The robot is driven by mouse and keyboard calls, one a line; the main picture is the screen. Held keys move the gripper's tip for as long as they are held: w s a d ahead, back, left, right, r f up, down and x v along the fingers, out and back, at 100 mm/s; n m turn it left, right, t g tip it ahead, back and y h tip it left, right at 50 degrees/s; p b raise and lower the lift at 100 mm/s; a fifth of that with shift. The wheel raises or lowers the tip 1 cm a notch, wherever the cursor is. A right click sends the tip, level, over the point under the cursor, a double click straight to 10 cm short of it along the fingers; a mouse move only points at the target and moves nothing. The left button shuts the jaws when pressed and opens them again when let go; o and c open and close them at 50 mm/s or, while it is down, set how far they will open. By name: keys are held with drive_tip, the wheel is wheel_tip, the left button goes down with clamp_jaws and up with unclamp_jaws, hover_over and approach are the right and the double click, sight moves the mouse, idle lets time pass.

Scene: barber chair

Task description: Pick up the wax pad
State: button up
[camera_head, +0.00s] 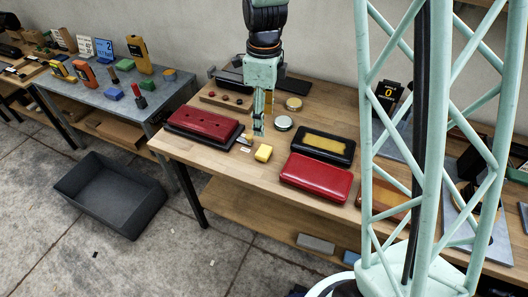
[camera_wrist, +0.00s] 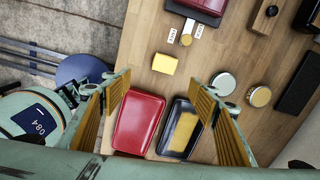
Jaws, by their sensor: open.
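A small yellow block (camera_head: 263,153) lies on the wooden bench; it also shows in the wrist view (camera_wrist: 164,63). A black tray (camera_head: 345,155) with a yellow pad (camera_head: 323,143) in it lies to its right; the pad also shows in the wrist view (camera_wrist: 183,130). I cannot tell which yellow piece is the wax pad. My gripper (camera_head: 259,128) is open and empty above the bench, pointing down behind the yellow block in the head view. In the wrist view its fingers (camera_wrist: 160,100) are spread wide, with the red case and black tray showing between them.
A closed red case (camera_head: 316,178) lies beside the black tray. Another red case (camera_head: 203,124) stands at left. Round tins (camera_head: 284,123) and a wooden block with knobs (camera_head: 227,99) sit farther back. A dark bin (camera_head: 110,193) is on the floor. My lattice column crosses the right.

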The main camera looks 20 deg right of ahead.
drive_tip(key=shift+m, duration=0.9)
drive_tip(key=shift+w+d+f, duration=0.1)
drive_tip(key=shift+w+f, duration=0.2)
drive_tip(key=shift+f, duration=0.3)
drive_tip(key=shift+w+a+f, duration=0.1)
drive_tip(key=shift+w+f, duration=0.2)
drive_tip(key=shift+f, duration=0.35)
drive_tip(key=shift+w+d+f, duration=0.1)
drive_tip(key=shift+w+f, duration=0.2)
drive_tip(key=shift+f, duration=0.3)
drive_tip(key=shift+f, duration=0.15)
hover_over(264, 151)
drive_tip(key=shift+w+a+f+b, duration=0.1)
drive_tip(key=shift+f+b, duration=0.05)
drive_tip(key=shift+f, duration=1.95)
drive_tip(key=shift+w+a+f+b, duration=0.1)
drive_tip(key=shift+f+b, duration=0.05)
drive_tip(key=shift+f, duration=1.9)
drive_tip(key=shift+f, duration=0.15)
drive_tip(key=shift+s+d+f, duration=0.1)
drive_tip(key=shift+d+f, duration=0.1)
drive_tip(key=shift+f, duration=2.25)
drive_tip(key=shift+c, duration=0.7)
drive_tip(key=c, duration=0.7)
